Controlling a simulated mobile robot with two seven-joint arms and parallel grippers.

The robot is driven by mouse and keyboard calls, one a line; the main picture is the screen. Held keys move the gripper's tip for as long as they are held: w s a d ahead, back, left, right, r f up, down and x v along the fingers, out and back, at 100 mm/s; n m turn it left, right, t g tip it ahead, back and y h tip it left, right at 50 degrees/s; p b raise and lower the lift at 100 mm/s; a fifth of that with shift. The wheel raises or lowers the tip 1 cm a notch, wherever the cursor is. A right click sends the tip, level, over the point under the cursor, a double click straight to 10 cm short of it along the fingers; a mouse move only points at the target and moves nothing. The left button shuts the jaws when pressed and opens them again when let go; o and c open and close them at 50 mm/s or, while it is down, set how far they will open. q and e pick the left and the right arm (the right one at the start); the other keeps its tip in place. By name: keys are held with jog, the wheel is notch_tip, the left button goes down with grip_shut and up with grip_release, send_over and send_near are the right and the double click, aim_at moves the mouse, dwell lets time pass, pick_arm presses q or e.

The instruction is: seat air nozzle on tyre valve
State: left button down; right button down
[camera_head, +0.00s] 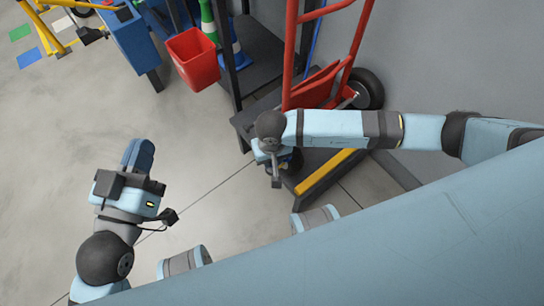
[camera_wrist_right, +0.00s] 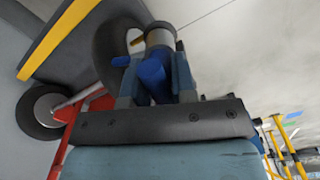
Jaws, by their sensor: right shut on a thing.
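My right gripper (camera_wrist_right: 156,82) is shut on a blue air nozzle (camera_wrist_right: 153,75) with a grey cylindrical end, seen in the right wrist view. A dark tyre (camera_wrist_right: 110,40) lies right beside and behind the nozzle. I cannot tell whether they touch, and I cannot make out the valve. In the head view my right gripper (camera_head: 275,170) points down in front of the near wheel (camera_head: 294,160) of the red hand truck (camera_head: 318,85), hiding part of it. My left gripper (camera_head: 138,153) is over bare floor, away from the truck; its finger gap is not clear.
The truck's other wheel (camera_head: 366,90) stands by the grey wall. A dark platform with a yellow edge strip (camera_head: 325,172) lies under the near wheel. A red bucket (camera_head: 193,58) and a blue cabinet (camera_head: 135,42) stand at the back.

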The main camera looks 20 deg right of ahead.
pick_arm(q)
jog(key=shift+f, duration=0.35)
pick_arm(e)
jog(key=shift+f, duration=0.4)
jog(key=c, duration=1.2)
grip_release()
